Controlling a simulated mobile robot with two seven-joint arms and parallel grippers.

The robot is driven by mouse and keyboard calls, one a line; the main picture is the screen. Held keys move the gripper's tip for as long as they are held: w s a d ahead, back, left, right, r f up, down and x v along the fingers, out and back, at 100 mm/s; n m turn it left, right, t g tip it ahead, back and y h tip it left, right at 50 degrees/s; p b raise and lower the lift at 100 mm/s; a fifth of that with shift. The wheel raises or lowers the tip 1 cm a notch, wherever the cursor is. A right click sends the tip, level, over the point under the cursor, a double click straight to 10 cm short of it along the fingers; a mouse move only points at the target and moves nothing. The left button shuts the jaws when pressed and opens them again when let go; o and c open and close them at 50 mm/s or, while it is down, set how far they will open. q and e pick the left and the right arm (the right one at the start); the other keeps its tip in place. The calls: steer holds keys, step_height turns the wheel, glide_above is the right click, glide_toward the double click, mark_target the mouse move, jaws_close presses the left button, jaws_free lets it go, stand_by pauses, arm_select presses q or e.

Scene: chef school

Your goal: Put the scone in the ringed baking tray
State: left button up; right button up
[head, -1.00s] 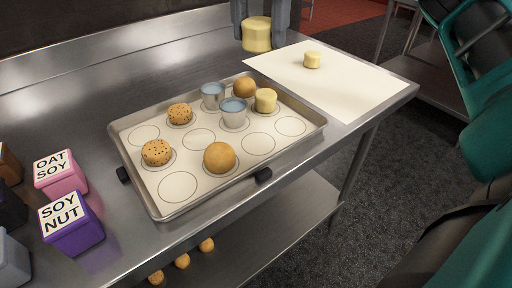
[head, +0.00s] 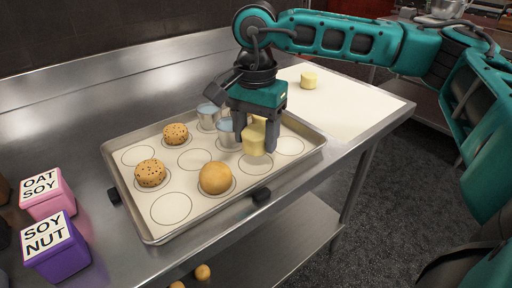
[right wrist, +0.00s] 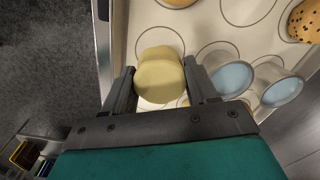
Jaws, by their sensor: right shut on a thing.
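My right gripper (head: 256,146) is shut on a pale yellow scone (head: 254,140), also seen in the right wrist view (right wrist: 160,78) between the fingers. The ringed baking tray (head: 150,238) lies on the steel counter, and the scone is over its right half, at an empty front-row ring (head: 257,167). Whether it touches the tray is unclear. The wrist view shows part of a ring (right wrist: 160,37) beyond the scone. Another pale piece (head: 259,120) shows behind the held scone, mostly hidden by the gripper. My left gripper is out of view.
On the tray are two speckled buns (head: 175,134) (head: 150,173), a plain round bun (head: 215,178) and two metal cups (head: 208,116) (head: 225,134) close behind the gripper. Another yellow scone (head: 308,80) sits on a white sheet (head: 350,107). Labelled boxes (head: 54,250) stand left.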

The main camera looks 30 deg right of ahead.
mark_target(256, 148)
steer(key=shift+f, duration=1.7)
steer(key=shift+f+b, duration=0.25)
steer(key=shift+b, duration=0.1)
steer(key=o, duration=1)
steer(key=shift+r, duration=0.15)
steer(key=shift+o, duration=0.2)
step_height(256, 148, up, 12)
steer(key=shift+r+p, duration=0.15)
steer(key=shift+p, duration=0.8)
